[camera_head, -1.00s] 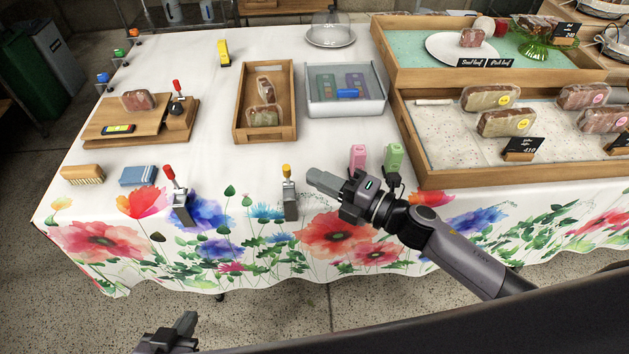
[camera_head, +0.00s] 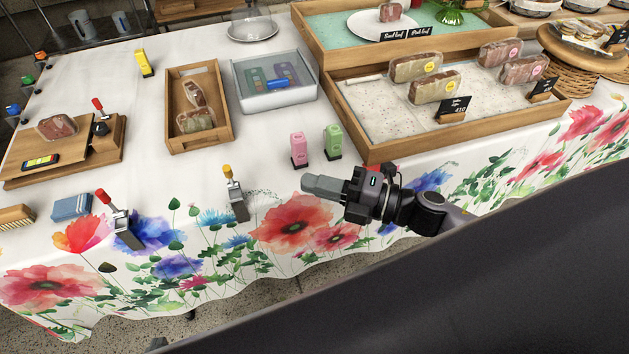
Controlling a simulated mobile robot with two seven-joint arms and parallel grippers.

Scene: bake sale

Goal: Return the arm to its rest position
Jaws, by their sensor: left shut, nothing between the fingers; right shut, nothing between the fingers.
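My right gripper (camera_head: 308,184) is shut and empty. It reaches in from the right over the front edge of the table, with its fingers pointing left, in front of the pink and green small devices. Part of my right arm is hidden by a large dark surface.
On the flowered table (camera_head: 265,147), a pink device (camera_head: 299,149) and a green device (camera_head: 333,141) stand behind my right gripper. A yellow-topped clamp (camera_head: 236,195) and a red-handled clamp (camera_head: 120,220) stand left of it. A wooden display tray (camera_head: 372,151) lies behind right.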

